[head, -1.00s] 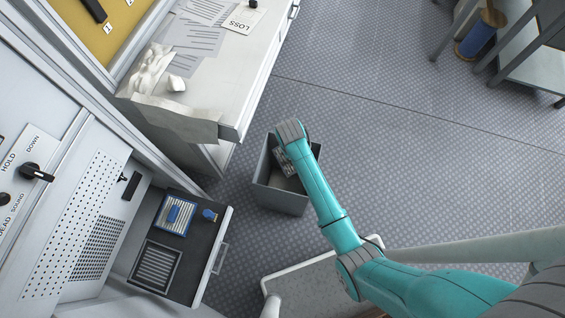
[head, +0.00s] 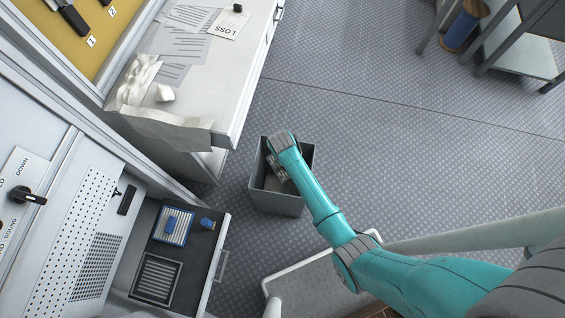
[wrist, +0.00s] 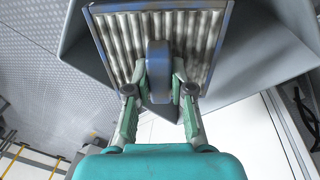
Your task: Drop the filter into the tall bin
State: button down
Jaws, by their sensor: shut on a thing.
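The filter (wrist: 205,45) is a square of dirty pleats in a blue frame. My gripper (wrist: 160,75) is shut on its blue middle handle. In the head view a small piece of the filter (head: 276,168) shows beside my arm, which hides most of my gripper. The tall bin (head: 274,203) is a grey, open-topped box on the floor. The filter is held over or within its mouth; the exact depth cannot be told. In the wrist view the grey bin wall (wrist: 265,60) spreads behind and around the filter.
An open drawer (head: 198,277) left of the bin holds another blue-framed filter (head: 173,225), a small blue piece (head: 207,223) and a dark square frame (head: 157,278). A white bench (head: 215,75) with papers stands behind the bin. The floor right of it is clear.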

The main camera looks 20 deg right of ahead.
jog(key=c, duration=0.9)
grip_release()
jog(key=shift+c, duration=0.2)
notch_tip(320, 180, up, 12)
jog(key=s+a, duration=0.1)
jog(key=shift+s+a, duration=0.25)
jog(key=shift+f, duration=0.1)
